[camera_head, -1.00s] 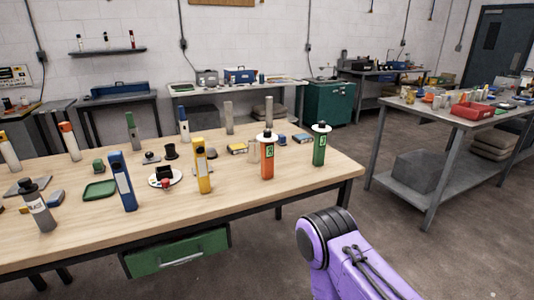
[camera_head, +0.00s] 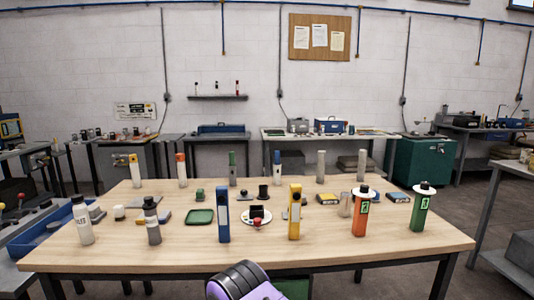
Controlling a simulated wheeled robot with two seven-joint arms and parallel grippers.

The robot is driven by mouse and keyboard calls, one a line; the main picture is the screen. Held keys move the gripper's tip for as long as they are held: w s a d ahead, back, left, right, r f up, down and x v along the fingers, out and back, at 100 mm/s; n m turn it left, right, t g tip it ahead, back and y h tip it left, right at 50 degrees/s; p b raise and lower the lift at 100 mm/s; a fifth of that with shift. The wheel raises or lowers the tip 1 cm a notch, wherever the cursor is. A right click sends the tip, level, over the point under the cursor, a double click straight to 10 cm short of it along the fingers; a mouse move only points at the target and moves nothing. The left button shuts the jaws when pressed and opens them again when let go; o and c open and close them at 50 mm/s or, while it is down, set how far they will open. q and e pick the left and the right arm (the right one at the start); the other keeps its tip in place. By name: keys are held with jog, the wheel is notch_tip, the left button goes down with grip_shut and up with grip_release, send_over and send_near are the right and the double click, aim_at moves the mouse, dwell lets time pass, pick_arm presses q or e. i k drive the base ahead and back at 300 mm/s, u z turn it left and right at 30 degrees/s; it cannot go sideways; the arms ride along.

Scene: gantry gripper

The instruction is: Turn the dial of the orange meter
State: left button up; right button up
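The orange meter (camera_head: 360,212) stands upright toward the right of the wooden table. It has a small green display on its front and a white disc with a dark knob (camera_head: 364,190) on top. A similar green meter (camera_head: 420,208) stands to its right, also with a white disc on top. A purple arm link of mine with a dark joint shows at the bottom centre, in front of the table edge. Neither gripper is in the picture, so nothing shows of what they hold.
On the wooden table (camera_head: 150,258), a yellow device (camera_head: 295,212) and a blue device (camera_head: 223,212) stand left of the orange meter. Bottles (camera_head: 82,220) stand at the left. Small boxes (camera_head: 327,198) lie behind the orange meter. The front right tabletop is mostly clear.

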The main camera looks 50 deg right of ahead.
aim_at(363, 189)
jog(key=u, duration=1.4)
jog(key=k, duration=2.3)
jog(key=z, duration=2.05)
jog(key=i, duration=0.1)
jog(key=z, duration=0.15)
